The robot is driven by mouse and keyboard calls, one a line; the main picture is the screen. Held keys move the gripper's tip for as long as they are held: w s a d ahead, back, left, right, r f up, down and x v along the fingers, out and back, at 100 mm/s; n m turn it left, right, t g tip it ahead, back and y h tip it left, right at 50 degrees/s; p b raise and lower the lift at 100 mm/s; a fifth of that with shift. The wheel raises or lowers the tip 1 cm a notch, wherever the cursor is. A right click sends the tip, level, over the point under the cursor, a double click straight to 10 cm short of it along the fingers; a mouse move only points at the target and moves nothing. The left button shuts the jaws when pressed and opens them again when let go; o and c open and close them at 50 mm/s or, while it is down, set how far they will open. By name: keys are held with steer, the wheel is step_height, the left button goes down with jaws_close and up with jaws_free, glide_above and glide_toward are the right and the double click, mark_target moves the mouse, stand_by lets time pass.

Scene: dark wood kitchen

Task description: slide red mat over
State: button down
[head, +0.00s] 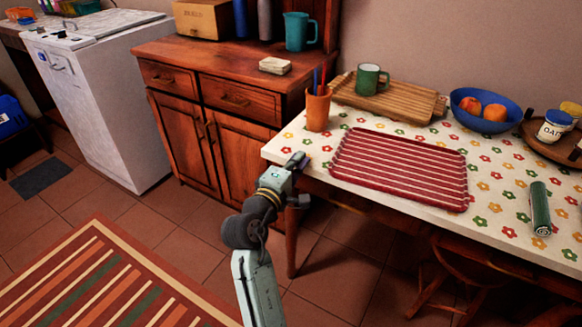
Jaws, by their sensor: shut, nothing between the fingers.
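The red mat with white stripes (400,167) lies flat on the flower-patterned tabletop, near its front left part. My gripper (301,160) is at the table's left front corner, to the left of the mat and apart from it. It is small in the picture, and looks shut with nothing in it. Whether its fingertips touch the tabletop cannot be told.
A wooden cabinet (205,120) stands left of the table.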

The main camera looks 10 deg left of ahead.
mark_target(327, 163)
steer(key=x, duration=0.3)
steer(key=shift+w+d+r, duration=0.1)
steer(key=shift+w, duration=0.3)
steer(key=d+p, duration=0.1)
steer(key=d, duration=0.1)
steer(key=shift+s+d, duration=0.1)
steer(key=shift+d, duration=0.85)
steer(key=shift+d+p, duration=1.05)
